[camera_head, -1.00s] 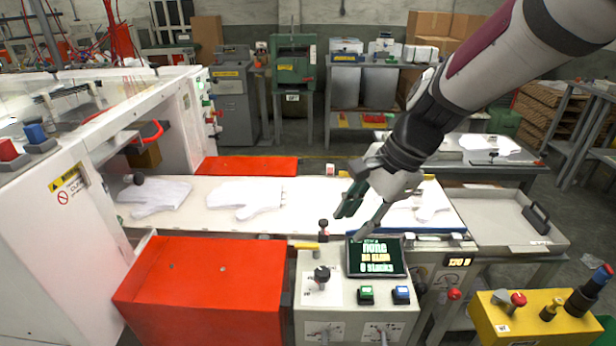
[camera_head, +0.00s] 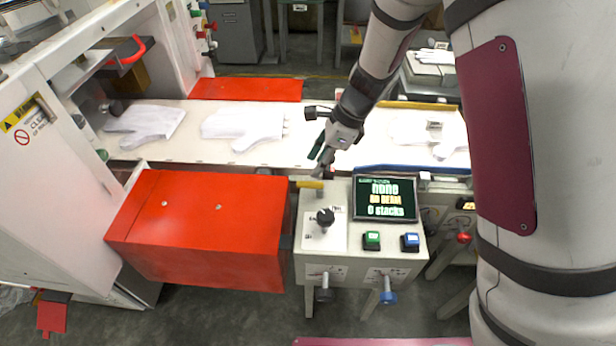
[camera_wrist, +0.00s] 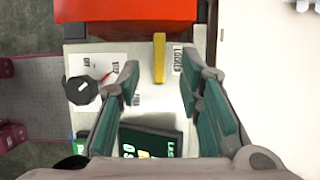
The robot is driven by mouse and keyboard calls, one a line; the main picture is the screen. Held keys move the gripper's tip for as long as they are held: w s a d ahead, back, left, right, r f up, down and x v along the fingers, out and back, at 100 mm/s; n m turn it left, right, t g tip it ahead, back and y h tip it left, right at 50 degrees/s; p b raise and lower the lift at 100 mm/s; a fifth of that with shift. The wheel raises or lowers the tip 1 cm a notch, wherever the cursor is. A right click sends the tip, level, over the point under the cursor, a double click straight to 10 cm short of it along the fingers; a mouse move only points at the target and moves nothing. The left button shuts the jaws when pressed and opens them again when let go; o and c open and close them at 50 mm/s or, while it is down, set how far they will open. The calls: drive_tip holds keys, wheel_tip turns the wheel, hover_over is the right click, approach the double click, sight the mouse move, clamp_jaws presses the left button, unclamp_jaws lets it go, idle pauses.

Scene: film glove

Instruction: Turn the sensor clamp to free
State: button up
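The sensor clamp appears to be the yellow lever (camera_head: 310,184) at the back left of the control box's top. In the wrist view the yellow lever (camera_wrist: 159,58) points straight up and down, beside a label reading "LOCKED". My gripper (camera_head: 318,162) is just behind and above the lever in the head view. In the wrist view my gripper (camera_wrist: 160,82) is open, its two green-sided fingers apart, with the lever's near end lined up between them. I cannot tell whether either finger touches it. The wrist view shows no object gripped.
The control box (camera_head: 308,262) also carries a black knob (camera_head: 325,217), a screen (camera_head: 385,198), a green button (camera_head: 372,240) and a blue button (camera_head: 410,241). A red box (camera_head: 210,225) stands close at left. Behind runs a white belt (camera_head: 190,152) with white gloves (camera_head: 243,128).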

sight(305, 183)
drive_tip(key=x, duration=0.7)
drive_tip(key=shift+c, duration=0.5)
clamp_jaws()
